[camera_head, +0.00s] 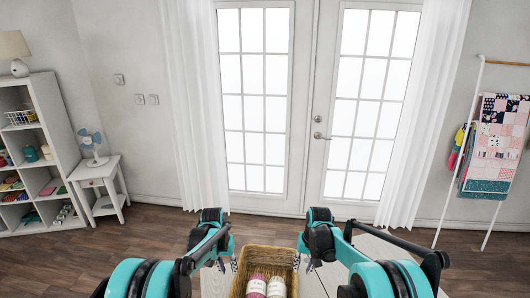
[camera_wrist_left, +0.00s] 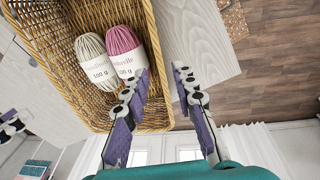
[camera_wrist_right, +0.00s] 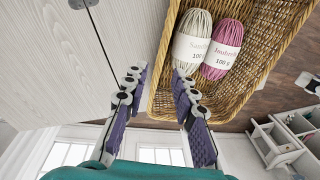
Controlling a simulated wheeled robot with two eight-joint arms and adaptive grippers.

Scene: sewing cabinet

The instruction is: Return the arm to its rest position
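My left gripper (camera_head: 228,265) is open and empty at the left side of the wicker basket (camera_head: 266,249). It also shows open in the left wrist view (camera_wrist_left: 160,78), with its fingertips near the basket rim. My right gripper (camera_head: 303,264) is open and empty at the basket's right side. It shows open in the right wrist view (camera_wrist_right: 158,78), one finger overlapping the basket wall in the picture. Both arms come in from the bottom of the head view. Whether any fingertip touches the basket cannot be told.
The basket holds a pink yarn skein (camera_head: 257,287) and a cream one (camera_head: 277,287). It stands on a pale wooden cabinet top (camera_wrist_right: 110,60). A shelf unit (camera_head: 50,120) and side table (camera_head: 97,184) stand left; a quilt ladder (camera_head: 462,150) leans right. Floor before the doors is clear.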

